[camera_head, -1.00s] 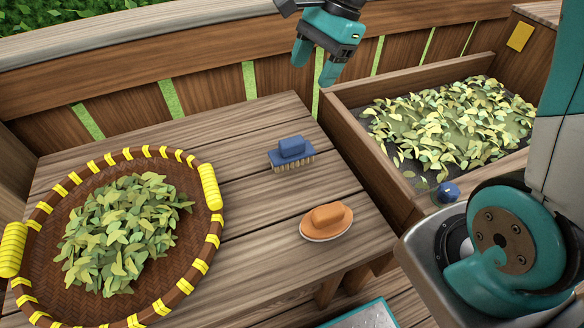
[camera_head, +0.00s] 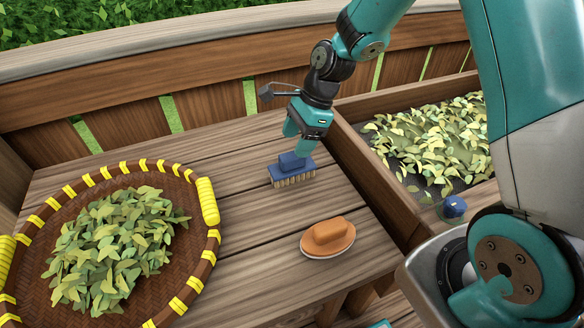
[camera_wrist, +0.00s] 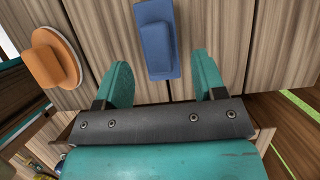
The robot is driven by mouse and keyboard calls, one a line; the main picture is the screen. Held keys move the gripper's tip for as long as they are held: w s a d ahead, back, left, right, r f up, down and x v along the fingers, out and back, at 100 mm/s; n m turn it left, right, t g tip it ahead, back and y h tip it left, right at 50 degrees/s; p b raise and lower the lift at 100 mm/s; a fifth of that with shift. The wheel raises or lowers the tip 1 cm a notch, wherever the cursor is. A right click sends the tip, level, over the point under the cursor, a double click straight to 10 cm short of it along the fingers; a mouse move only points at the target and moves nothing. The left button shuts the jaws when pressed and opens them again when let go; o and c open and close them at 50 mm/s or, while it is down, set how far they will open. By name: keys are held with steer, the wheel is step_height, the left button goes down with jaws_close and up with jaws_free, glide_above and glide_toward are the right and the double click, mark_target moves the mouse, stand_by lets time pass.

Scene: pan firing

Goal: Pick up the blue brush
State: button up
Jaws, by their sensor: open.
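The blue brush (camera_head: 291,171) stands bristles down on the wooden table, its blue handle block on top. In the wrist view the blue brush (camera_wrist: 157,38) lies ahead of and between the two teal fingers. My gripper (camera_head: 298,146) is above and just behind the brush in the head view, pointing down. My gripper (camera_wrist: 162,82) is open, with nothing between its fingers in the wrist view. One finger overlaps the brush in the head view, so I cannot tell there whether they touch.
An orange brush (camera_head: 327,237) with a pale base lies nearer on the table (camera_head: 250,215). A woven basket (camera_head: 211,234) of leaves stands at left. A wooden bin (camera_head: 366,167) of leaves, with a blue knob (camera_head: 454,207), is at right. Table around the blue brush is clear.

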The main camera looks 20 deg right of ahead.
mark_target(292, 157)
steer(key=x, duration=0.5)
steer(key=shift+s+d, duration=0.2)
jaws_close()
